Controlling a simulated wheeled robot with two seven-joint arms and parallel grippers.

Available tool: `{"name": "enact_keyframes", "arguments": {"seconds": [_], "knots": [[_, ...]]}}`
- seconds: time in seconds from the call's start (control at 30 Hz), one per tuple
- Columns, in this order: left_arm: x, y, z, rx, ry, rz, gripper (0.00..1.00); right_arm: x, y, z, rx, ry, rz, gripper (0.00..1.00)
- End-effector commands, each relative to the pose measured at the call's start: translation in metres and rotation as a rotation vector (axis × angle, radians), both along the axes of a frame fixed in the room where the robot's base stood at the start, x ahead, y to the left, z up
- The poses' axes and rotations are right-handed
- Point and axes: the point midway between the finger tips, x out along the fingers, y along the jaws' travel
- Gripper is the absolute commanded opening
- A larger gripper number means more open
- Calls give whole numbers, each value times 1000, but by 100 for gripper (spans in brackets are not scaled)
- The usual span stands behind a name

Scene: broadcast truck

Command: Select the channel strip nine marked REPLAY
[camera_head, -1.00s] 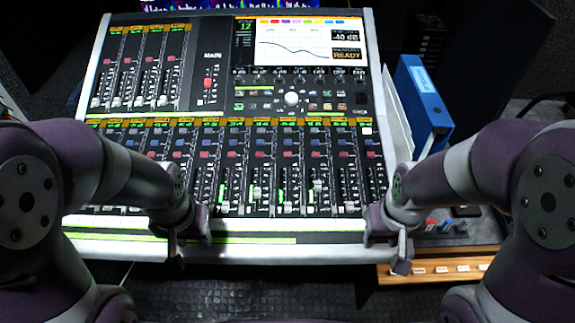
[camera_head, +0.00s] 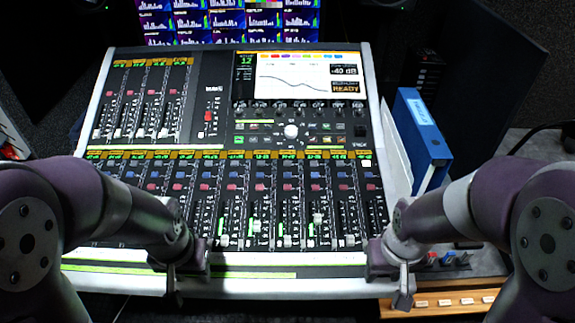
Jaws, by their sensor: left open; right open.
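The mixing console (camera_head: 330,272) fills the middle of the head view. Its lower bank holds a row of channel strips (camera_head: 288,190) with yellow-topped labels, coloured buttons and faders. The label text is too small to read, so I cannot pick out REPLAY. The rightmost strip has a bright white button (camera_head: 366,163), and the console screen (camera_head: 292,75) shows 12. My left gripper (camera_head: 188,276) is open over the console's front left edge; its forearm hides the lower left strips. My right gripper (camera_head: 389,282) is open at the front right corner. Neither appears to hold anything.
A blue binder (camera_head: 421,135) stands to the right of the console. A wooden ledge (camera_head: 445,303) with small labels and a panel of coloured knobs (camera_head: 449,258) lie at the lower right. Monitors (camera_head: 230,22) stand behind the console.

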Motion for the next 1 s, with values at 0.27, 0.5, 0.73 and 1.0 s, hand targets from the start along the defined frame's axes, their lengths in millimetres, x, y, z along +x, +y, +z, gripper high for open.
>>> {"name": "enact_keyframes", "arguments": {"seconds": [0.27,0.5,0.73,1.0], "knots": [[0,0,0,0,0,0,43,0,0,0,0,0,0,43],[0,0,0,0,0,0,0,0,0,0,0,0,0,43],[0,0,0,0,0,0,0,0,0,0,0,0,0,43],[0,0,0,0,0,0,0,0,0,0,0,0,0,43]]}}
